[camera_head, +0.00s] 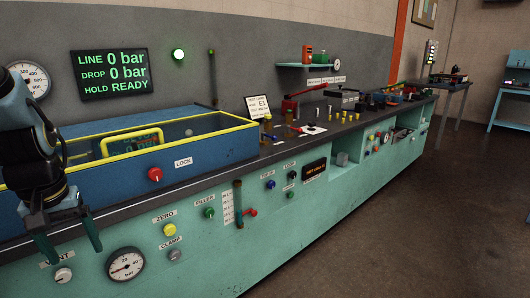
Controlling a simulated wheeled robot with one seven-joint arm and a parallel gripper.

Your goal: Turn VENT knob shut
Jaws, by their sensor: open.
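The VENT knob (63,275) is a small pale round knob on the teal front panel at the lower left. Its VENT label (57,260) sits just above it, partly covered by my gripper. My gripper (75,252) points down at the left edge of the view, with its two dark fingers spread apart and nothing between them. The fingertips appear just above the knob in the picture. I cannot tell how far they are from the panel, or whether the knob is open or shut.
A pressure gauge (126,264) is right of the knob. CLAMP (174,255), ZERO (169,230) and FILLER (209,212) knobs lie further right. Above, a blue trough (220,144) has a red LOCK knob (155,174). The display (110,72) reads LINE 0 bar, DROP 0 bar, HOLD READY. Floor at right is clear.

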